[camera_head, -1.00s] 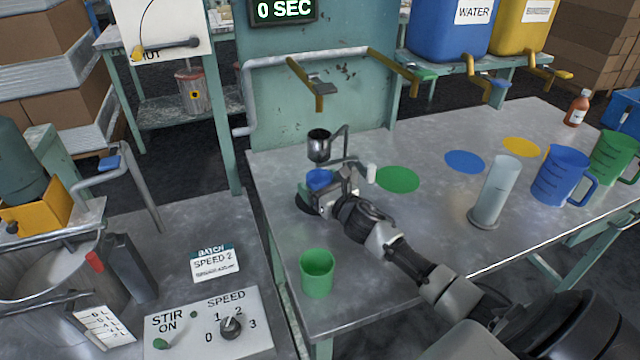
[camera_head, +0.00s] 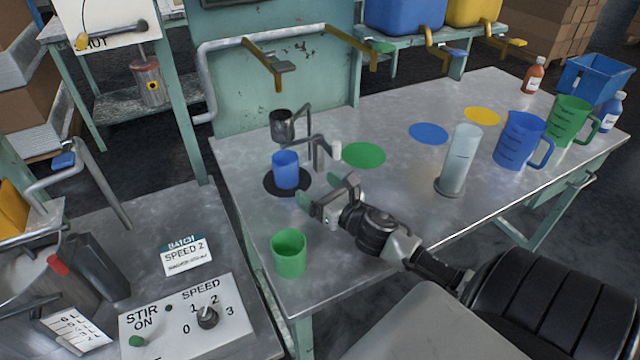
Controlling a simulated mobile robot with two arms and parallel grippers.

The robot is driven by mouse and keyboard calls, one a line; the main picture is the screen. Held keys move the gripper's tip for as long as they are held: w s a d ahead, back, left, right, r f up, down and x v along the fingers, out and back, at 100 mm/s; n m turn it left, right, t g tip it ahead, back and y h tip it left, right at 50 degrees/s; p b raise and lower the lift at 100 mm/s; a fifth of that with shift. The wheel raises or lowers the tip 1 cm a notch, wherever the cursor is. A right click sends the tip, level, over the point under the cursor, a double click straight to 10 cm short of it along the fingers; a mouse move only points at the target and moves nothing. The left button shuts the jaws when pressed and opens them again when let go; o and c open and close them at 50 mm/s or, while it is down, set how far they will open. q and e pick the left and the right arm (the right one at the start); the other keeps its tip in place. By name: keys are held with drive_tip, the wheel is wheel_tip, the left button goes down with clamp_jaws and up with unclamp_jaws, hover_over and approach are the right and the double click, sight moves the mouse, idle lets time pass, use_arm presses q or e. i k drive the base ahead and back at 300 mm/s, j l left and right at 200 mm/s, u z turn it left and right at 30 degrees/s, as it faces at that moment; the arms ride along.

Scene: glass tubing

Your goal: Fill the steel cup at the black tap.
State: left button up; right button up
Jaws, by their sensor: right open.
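A dark steel cup-shaped vessel (camera_head: 282,126) stands out beside a bent metal rod, above and behind a blue cup (camera_head: 286,170). I cannot tell what holds it up. The blue cup stands upright on a black disc (camera_head: 271,187) on the steel table. My left gripper is out of view.
A green cup (camera_head: 289,253) stands at the table's front left. Green (camera_head: 362,155), blue (camera_head: 428,133) and yellow (camera_head: 482,116) discs lie to the right. A clear cylinder (camera_head: 461,160), a blue jug (camera_head: 521,140) and a green jug (camera_head: 571,122) stand further right.

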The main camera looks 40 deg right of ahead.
sight(278, 66)
drive_tip(key=k, duration=1)
